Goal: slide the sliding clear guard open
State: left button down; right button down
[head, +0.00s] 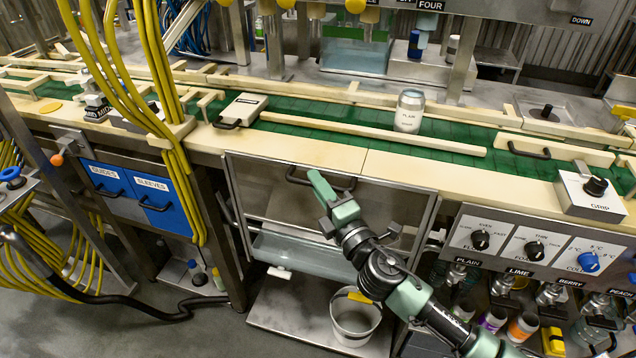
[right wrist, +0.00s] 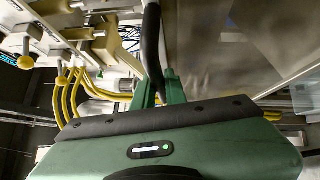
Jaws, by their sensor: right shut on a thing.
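The guard is a greyish, see-through-looking panel (head: 385,205) in the cabinet front below the conveyor, and it also shows on the right of the right wrist view (right wrist: 225,45). Its black bar handle (head: 343,186) is near its top edge. My right gripper (head: 317,178) is at this handle, reaching up from the lower right. In the right wrist view the green fingers (right wrist: 159,88) are shut on the black handle (right wrist: 152,45), which runs up between them. The finger tips partly hide the handle in the head view. My left gripper is not in view.
A green conveyor (head: 340,142) with cream rails runs above, carrying a can labelled plain (head: 409,111). A bucket (head: 355,318) stands below the panel. Blue drawers (head: 127,186) and yellow hoses (head: 150,100) are to the left. Knob panels (head: 526,246) are to the right.

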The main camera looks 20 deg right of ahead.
jog(key=shift+f, duration=0.1)
dwell(0.3)
jog(key=c, duration=1.5)
grip_release()
jog(key=shift+a, duration=0.1)
jog(key=shift+o, duration=0.2)
jog(key=shift+s, duration=0.1)
jog(key=shift+s+f, duration=0.15)
jog(key=shift+s, duration=0.15)
jog(key=b+v, duration=0.2)
jog(key=v, duration=0.5)
